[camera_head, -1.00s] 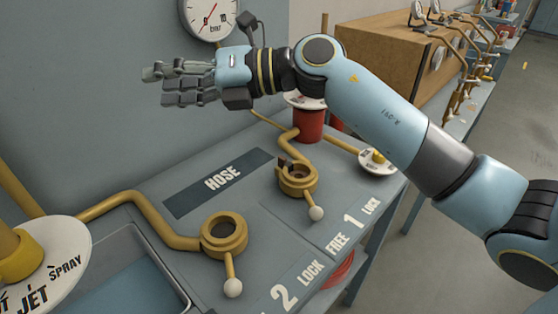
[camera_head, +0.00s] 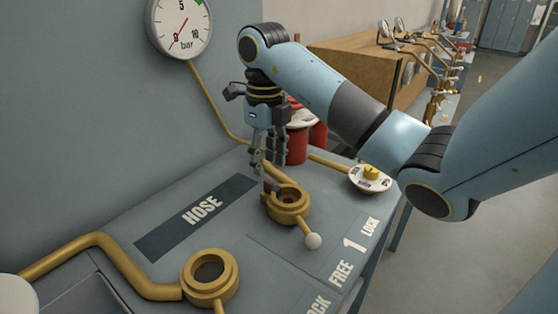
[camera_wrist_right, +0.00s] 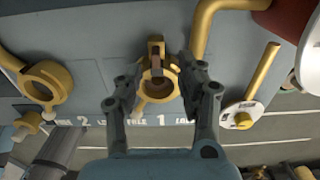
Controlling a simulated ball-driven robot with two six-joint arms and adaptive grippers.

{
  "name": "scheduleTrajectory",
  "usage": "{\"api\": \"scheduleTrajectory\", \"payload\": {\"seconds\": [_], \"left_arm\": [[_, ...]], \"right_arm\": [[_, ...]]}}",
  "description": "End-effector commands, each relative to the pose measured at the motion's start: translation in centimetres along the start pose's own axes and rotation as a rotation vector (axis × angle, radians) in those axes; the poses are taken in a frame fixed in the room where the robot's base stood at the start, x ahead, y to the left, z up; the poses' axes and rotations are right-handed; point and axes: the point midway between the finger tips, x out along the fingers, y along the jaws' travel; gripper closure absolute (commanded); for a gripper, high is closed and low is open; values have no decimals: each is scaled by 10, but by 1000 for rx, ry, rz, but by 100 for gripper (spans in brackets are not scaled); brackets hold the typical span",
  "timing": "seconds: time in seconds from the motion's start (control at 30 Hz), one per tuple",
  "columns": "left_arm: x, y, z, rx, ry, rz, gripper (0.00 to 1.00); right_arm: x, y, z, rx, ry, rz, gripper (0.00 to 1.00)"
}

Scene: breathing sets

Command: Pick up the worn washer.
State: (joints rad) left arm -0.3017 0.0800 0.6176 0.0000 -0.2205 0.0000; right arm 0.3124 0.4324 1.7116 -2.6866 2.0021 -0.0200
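No washer can be clearly made out. The brass ring-shaped socket by the number 1 (camera_head: 289,205) has a dark round opening and a small brown piece (camera_head: 269,187) at its back edge; I cannot tell whether this is the worn washer. The socket also shows in the right wrist view (camera_wrist_right: 157,88), between the fingers. My right gripper (camera_head: 268,168) points down just above and behind this socket. Its fingers are apart with nothing between them, as the right wrist view (camera_wrist_right: 158,70) also shows. My left gripper is not in view.
A ball-ended lever (camera_head: 313,241) sticks out from socket 1. A white dial (camera_head: 370,178) and red cylinder (camera_head: 297,145) stand near my right arm. A pressure gauge (camera_head: 181,26) hangs behind.

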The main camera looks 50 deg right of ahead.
Motion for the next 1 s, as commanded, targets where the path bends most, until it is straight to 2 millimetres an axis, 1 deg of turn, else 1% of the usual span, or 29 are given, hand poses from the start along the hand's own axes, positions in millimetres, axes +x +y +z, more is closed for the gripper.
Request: {"api": "scheduleTrajectory", "payload": {"seconds": [0.03, 0.17, 0.3, 0.4, 0.5, 0.67, 0.97, 1.0], "left_arm": [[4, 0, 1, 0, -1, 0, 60], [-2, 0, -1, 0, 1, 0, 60], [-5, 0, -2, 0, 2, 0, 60], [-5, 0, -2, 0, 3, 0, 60], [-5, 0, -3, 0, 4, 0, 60], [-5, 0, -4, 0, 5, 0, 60], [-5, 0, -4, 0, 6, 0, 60], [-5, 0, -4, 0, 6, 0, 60]], "right_arm": [[6, 0, 0, 0, 0, 0, 62], [18, 4, 1, 0, 2, 3, 62], [40, 6, 2, 0, 2, 2, 62], [51, 6, 2, -1, 1, 0, 62], [55, 6, 3, -2, -2, 0, 62], [55, 6, 3, -2, -2, 0, 62], [54, 6, 3, -1, -2, 0, 99], [54, 6, 3, -1, -2, 0, 100]]}}
